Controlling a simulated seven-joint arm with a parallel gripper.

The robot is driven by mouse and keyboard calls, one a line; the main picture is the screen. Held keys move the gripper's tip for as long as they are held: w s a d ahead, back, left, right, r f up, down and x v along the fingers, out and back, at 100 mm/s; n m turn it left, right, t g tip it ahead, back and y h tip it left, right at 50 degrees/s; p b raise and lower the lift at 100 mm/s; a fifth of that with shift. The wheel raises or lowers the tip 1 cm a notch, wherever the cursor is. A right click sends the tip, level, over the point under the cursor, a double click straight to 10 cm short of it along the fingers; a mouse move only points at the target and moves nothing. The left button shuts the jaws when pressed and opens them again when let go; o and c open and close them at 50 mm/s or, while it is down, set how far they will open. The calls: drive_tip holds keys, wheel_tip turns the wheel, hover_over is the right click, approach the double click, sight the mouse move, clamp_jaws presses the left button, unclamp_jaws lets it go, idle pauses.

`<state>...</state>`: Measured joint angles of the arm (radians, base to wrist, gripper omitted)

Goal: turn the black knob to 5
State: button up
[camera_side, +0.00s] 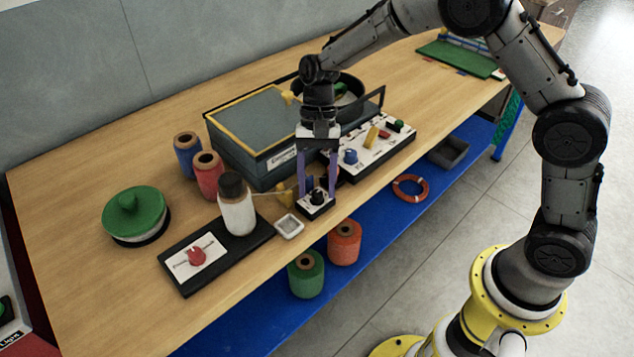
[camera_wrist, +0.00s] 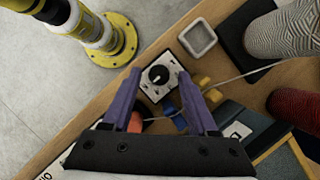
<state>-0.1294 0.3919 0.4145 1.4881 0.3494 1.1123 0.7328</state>
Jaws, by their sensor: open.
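The black knob (camera_side: 317,197) sits on a small white-topped box with dark sides at the table's front edge. In the wrist view the black knob (camera_wrist: 159,75) shows a white pointer mark, and the dial marks around it are too small to read. My gripper (camera_side: 318,188) is open and points down, its purple fingers on either side of the knob. In the wrist view my gripper (camera_wrist: 158,80) has a finger left and right of the knob, with visible gaps. I cannot tell how far the fingertips reach down beside it.
A white panel (camera_side: 386,148) with a blue knob and colored switches stands right of the box. A small grey tray (camera_side: 289,226) and a white bottle (camera_side: 237,212) are to the left. A grey-lidded case (camera_side: 254,126) stands behind. A blue shelf (camera_side: 262,308) lies below the table edge.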

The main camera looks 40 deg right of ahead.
drive_tip(key=shift+r, duration=0.1)
drive_tip(key=v, duration=1.3)
drive_tip(key=shift+r, duration=0.25)
drive_tip(key=shift+w+d, duration=0.15)
drive_tip(key=shift+w, duration=0.05)
drive_tip(key=s+d+r+n+t, duration=0.1)
drive_tip(key=s+d+r+t, duration=0.25)
drive_tip(key=s+r, duration=1)
drive_tip(key=s+d+f+n+t+h, duration=0.1)
drive_tip(key=s+d+f+n+t, duration=0.1)
drive_tip(key=s+f+n, duration=0.2)
drive_tip(key=s+d+f+n+t+h, duration=0.2)
drive_tip(key=s+f+n+t, duration=0.1)
drive_tip(key=s, duration=0.6)
wheel_tip(320, 180, down, 2)
drive_tip(key=shift+s+d+f+n, duration=0.25)
drive_tip(key=shift+s+d+n, duration=0.1)
drive_tip(key=shift+n, duration=0.25)
